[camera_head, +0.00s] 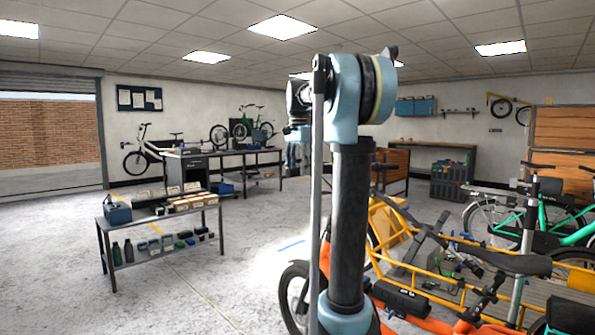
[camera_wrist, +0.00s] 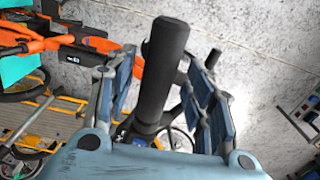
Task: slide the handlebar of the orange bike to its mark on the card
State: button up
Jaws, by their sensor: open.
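The orange bike (camera_head: 435,322) stands low in the head view, partly hidden behind my arm; its orange frame (camera_wrist: 45,44) also shows at the upper left of the wrist view. In the wrist view a black cylindrical bar, apparently the handlebar (camera_wrist: 164,45) of that bike, stands between my fingers. My gripper (camera_wrist: 160,62) is open, with one blue padded finger on each side of the bar and visible gaps to it. A small blue part shows near the bar's lower end. I cannot make out the card or its mark.
A yellow-framed cargo bike (camera_head: 455,262) stands close on the right, with a green bike (camera_head: 508,222) behind it. A low bench (camera_head: 105,228) with boxes and bottles stands to the left. Open concrete floor (camera_head: 215,285) lies between the bench and the orange bike.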

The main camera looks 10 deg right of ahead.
jog(key=shift+f, duration=0.15)
jog(key=shift+c, duration=0.6)
grip_shut()
jog(key=shift+s+d+r, duration=0.15)
jog(key=shift+s+r, duration=0.05)
jog(key=shift+r, duration=0.65)
jog(key=shift+s+d+r, duration=0.15)
jog(key=shift+d+r, duration=0.05)
jog(key=shift+r, duration=0.7)
jog(key=shift+s+d+r, duration=0.15)
jog(key=shift+s+r, duration=0.05)
jog(key=shift+r, duration=0.65)
jog(key=shift+o, duration=0.6)
grip_release()
jog(key=shift+s+r, duration=0.15)
